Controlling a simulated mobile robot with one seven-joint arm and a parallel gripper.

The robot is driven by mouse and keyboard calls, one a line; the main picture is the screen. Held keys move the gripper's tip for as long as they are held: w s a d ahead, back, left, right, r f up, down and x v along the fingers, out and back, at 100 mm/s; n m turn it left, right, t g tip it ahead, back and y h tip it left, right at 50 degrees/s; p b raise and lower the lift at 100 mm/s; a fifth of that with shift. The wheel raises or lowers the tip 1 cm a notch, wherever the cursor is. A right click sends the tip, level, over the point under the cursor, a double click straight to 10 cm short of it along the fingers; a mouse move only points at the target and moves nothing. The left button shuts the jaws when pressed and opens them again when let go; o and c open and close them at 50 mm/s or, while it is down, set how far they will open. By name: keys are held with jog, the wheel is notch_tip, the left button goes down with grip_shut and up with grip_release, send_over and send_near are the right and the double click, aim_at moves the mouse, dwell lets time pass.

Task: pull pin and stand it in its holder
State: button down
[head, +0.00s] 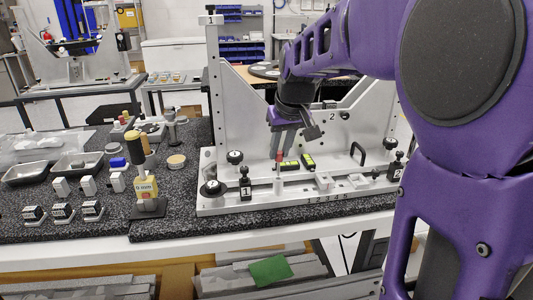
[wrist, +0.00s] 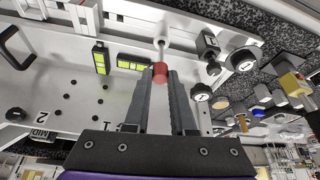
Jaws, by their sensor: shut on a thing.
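A pin with a red head (head: 279,156) stands upright at the front of the silver mirror fixture (head: 230,190), its pale shaft running down to the fixture's base plate. My gripper (head: 281,150) comes down from above, with its fingertips at the red head. In the wrist view the gripper (wrist: 162,75) has its two grey fingers closed on the red head (wrist: 160,70), and the shaft leads away from it to the base. How deep the shaft sits is hidden.
Black knobs (head: 235,157) and black-and-yellow pieces (head: 308,161) sit close around the pin. Metal trays (head: 78,164) and several small blocks cover the dark table at left. The fixture's tall upright frame stands behind.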

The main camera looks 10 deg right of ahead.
aim_at(279, 168)
jog(key=shift+f+b, duration=0.85)
jog(key=shift+f, duration=0.35)
jog(key=shift+f, duration=1.2)
jog(key=c, duration=0.7)
grip_release()
